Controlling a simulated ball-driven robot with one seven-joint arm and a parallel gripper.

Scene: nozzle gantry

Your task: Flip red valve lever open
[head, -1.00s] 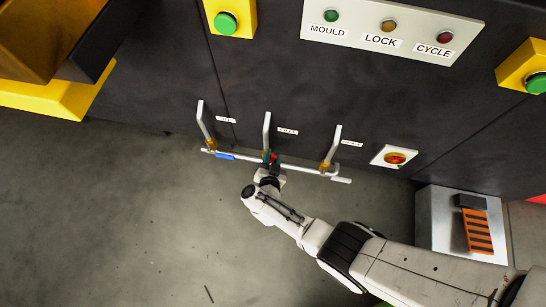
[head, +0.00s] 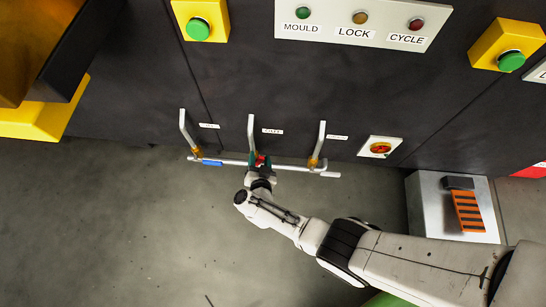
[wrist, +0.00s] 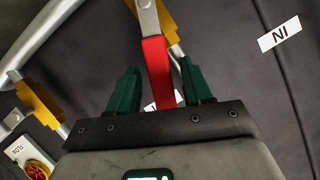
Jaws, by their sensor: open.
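The red valve lever (wrist: 156,68) shows in the wrist view between the two green fingers of my gripper (wrist: 157,88). The fingers stand apart, with a gap visible on each side of the lever. In the head view a small red part of the lever (head: 260,160) shows at my gripper (head: 261,165), at the middle one of three upright pipes. My wrist and fingers hide most of the lever there. A yellow-orange valve body (wrist: 168,24) is behind the lever in the wrist view.
A horizontal pipe (head: 290,168) links the uprights, with a blue lever (head: 212,163) at left. A grey box with an orange slatted part (head: 468,212) stands at right. The floor (head: 110,220) at left is clear.

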